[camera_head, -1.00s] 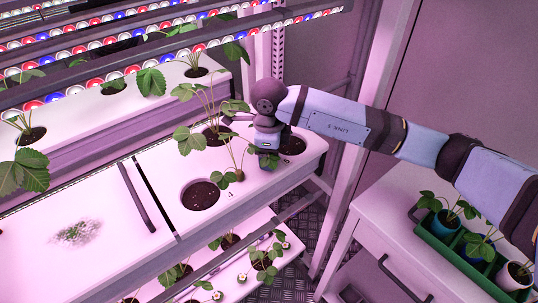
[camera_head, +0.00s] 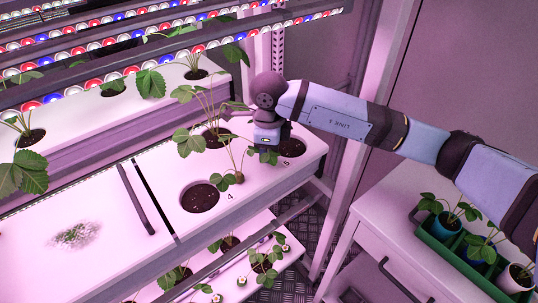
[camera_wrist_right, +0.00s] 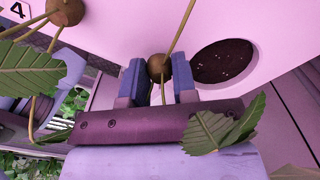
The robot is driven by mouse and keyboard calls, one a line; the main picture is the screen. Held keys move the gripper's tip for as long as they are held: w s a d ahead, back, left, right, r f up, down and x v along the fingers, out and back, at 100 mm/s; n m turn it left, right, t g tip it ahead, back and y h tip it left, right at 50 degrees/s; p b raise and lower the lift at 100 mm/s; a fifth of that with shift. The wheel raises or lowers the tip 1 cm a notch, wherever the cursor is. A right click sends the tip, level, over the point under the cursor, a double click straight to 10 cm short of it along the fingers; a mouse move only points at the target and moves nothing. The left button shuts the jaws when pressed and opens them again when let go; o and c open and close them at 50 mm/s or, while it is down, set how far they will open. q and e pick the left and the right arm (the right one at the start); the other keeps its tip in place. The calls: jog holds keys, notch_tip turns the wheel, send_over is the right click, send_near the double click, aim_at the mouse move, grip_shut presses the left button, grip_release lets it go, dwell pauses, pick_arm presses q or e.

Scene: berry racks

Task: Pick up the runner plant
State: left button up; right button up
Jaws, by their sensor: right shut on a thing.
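My right gripper (camera_head: 267,146) is over the right part of the white planter (camera_head: 258,205), with its jaws largely hidden in the head view. In the right wrist view, my right gripper (camera_wrist_right: 161,84) is shut on a runner plant (camera_wrist_right: 160,66), with its small brown ball between the fingers and a thin stem running up from it. The held plant's leaves (camera_head: 269,157) show below the gripper in the head view. Another runner plant (camera_head: 239,177) has its brown ball near the label 4; that ball also shows in the right wrist view (camera_wrist_right: 65,11). My left gripper is out of view.
A soil-filled hole (camera_head: 291,148) lies beside the gripper, and another (camera_head: 200,197) is further left. A mother plant (camera_head: 213,135) stands behind them. A green crate (camera_head: 437,246) with potted plants stands on the white cabinet at right. Light bars (camera_head: 110,75) hang above the rack.

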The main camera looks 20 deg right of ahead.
jog(key=shift+s+a+r+b, duration=0.2)
jog(key=shift+a+r, duration=0.1)
jog(key=shift+r, duration=0.15)
jog(key=shift+s+a+r+b, duration=0.1)
jog(key=shift+a+r+b, duration=0.05)
jog(key=shift+a+r, duration=0.2)
jog(key=s+a, duration=0.1)
jog(key=a, duration=0.4)
jog(key=s+a+b, duration=0.1)
jog(key=s+a, duration=0.1)
jog(key=a, duration=0.2)
jog(key=s+a+b, duration=0.1)
jog(key=s+a, duration=0.1)
jog(key=a, duration=0.3)
jog(key=shift+s+a, duration=0.1)
jog(key=shift+a, duration=0.2)
jog(key=shift+s+a+r+b, duration=0.1)
jog(key=shift+s+a+b, duration=0.15)
jog(key=shift+a, duration=0.3)
jog(key=shift+o, duration=0.6)
jog(key=shift+c, duration=1.3)
